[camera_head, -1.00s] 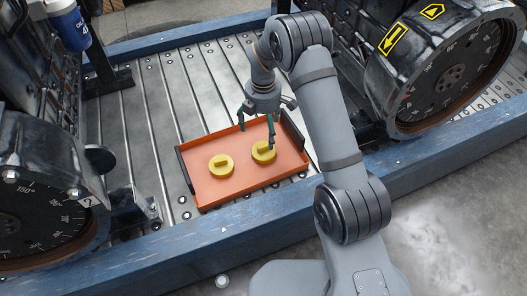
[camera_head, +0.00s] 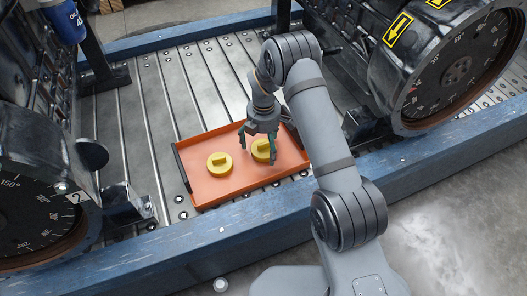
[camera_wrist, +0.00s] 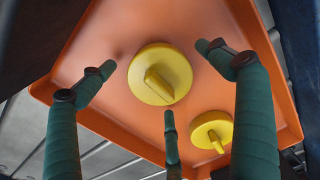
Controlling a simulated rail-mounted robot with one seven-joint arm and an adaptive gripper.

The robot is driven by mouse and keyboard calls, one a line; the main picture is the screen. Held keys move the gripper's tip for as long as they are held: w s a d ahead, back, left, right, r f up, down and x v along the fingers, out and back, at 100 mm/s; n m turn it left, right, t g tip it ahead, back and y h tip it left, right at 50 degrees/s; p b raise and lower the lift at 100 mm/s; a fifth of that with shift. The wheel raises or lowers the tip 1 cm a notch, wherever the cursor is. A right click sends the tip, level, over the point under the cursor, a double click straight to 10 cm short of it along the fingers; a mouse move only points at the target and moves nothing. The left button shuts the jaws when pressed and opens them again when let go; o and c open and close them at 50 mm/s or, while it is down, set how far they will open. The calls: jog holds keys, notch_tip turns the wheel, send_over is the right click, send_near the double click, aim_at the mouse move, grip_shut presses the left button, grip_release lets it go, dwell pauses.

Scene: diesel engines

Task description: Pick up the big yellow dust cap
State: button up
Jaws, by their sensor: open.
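Two round yellow dust caps with raised grip bars lie on an orange tray (camera_head: 236,192). The right cap (camera_head: 261,149) is under my gripper (camera_head: 259,154) and partly hidden by its fingers. The left cap (camera_head: 219,165) lies apart from it, in clear view. In the wrist view, the cap between my fingers (camera_wrist: 178,66) looks larger than the other cap (camera_wrist: 204,126), which sits lower right. My gripper (camera_wrist: 163,84) is open, with three green fingers spread around the larger-looking cap and nothing held. I cannot tell how high the fingertips are above the tray.
The tray has raised edges and a dark handle (camera_head: 183,168) at its left. It rests on a slotted metal bed (camera_head: 138,114) framed by blue beams (camera_head: 200,247). Dark engines with round dials stand left (camera_head: 30,215) and right (camera_head: 455,70).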

aim_at(263, 144)
jog(key=shift+r, duration=0.1)
jog(key=shift+c, duration=0.4)
jog(key=c, duration=1)
jog(key=shift+o, duration=0.2)
jog(key=shift+r, duration=0.25)
notch_tip(263, 144, up, 4)
jog(key=shift+f+p, duration=0.25)
jog(key=shift+p, duration=0.8)
jog(key=s+d+r+p, duration=0.2)
jog(key=s+r+p, duration=0.1)
jog(key=s+r, duration=0.2)
jog(key=s+d+r+p, duration=0.3)
jog(key=s+r+p, duration=0.1)
jog(key=r, duration=0.3)
jog(key=shift+s+d, duration=0.3)
jog(key=shift+s, duration=0.3)
